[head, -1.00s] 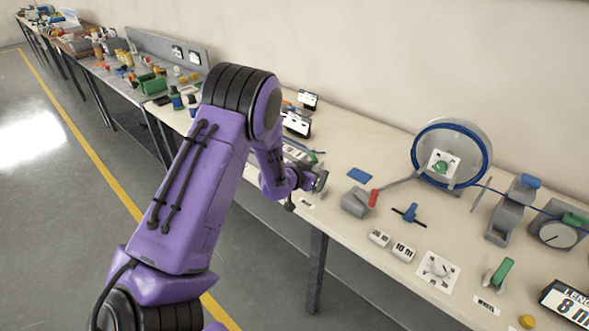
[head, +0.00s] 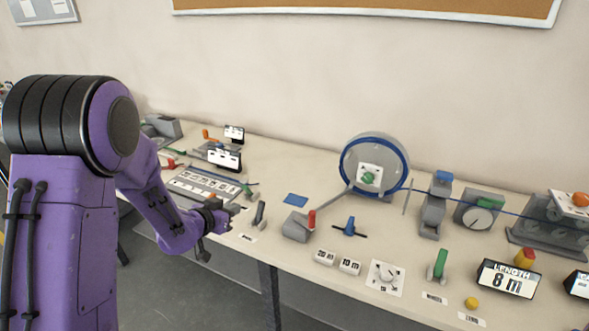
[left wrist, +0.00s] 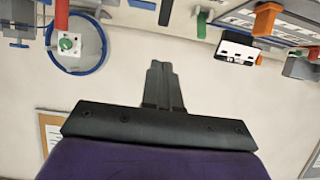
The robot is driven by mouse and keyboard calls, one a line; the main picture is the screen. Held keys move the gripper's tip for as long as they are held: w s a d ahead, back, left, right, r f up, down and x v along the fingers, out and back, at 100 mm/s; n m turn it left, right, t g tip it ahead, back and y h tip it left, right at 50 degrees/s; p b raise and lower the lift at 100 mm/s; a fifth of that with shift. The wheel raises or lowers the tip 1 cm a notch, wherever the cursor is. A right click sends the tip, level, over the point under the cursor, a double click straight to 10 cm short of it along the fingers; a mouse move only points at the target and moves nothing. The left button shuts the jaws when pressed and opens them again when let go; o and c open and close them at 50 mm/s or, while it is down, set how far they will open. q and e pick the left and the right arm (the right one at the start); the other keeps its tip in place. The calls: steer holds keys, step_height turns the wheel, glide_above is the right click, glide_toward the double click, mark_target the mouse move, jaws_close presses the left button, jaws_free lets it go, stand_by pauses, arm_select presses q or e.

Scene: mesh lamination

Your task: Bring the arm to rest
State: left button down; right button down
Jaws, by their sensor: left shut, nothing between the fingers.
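My left arm, purple with black bands, comes in from the left in the head view and bends down to the table. My left gripper (head: 228,210) is over the front edge of the table, close to a dark upright lever (head: 259,214). In the left wrist view its fingers (left wrist: 162,84) lie together with nothing between them, and the picture appears upside down. My right gripper is not in view.
Left of these lies a strip panel (head: 206,183). Floor is open in front.

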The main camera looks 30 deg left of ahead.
arm_select(q)
steer(key=s+d+f+n+g+y+b, duration=0.1)
steer(key=s+d+f+n, duration=0.1)
steer(key=s+f, duration=0.3)
steer(key=s+d+f+n+g+y+b, duration=0.1)
steer(key=s+d+f+n+g, duration=0.1)
steer(key=f, duration=0.6)
steer(key=s+d+f+n+g+y+b, duration=0.1)
steer(key=s+d+f+n+y, duration=0.1)
steer(key=s+d+f+n, duration=0.3)
steer(key=s+d+f+m+g, duration=0.1)
steer(key=s+f+g, duration=0.2)
steer(key=s+f, duration=0.4)
steer(key=s+d+f+m+g+h+b, duration=0.1)
steer(key=s+d+f+g, duration=0.1)
steer(key=s+f, duration=0.5)
steer(key=s, duration=0.4)
steer(key=shift+d+f+m+g, duration=0.25)
steer(key=shift+f+m+g, duration=0.05)
steer(key=shift+g, duration=0.1)
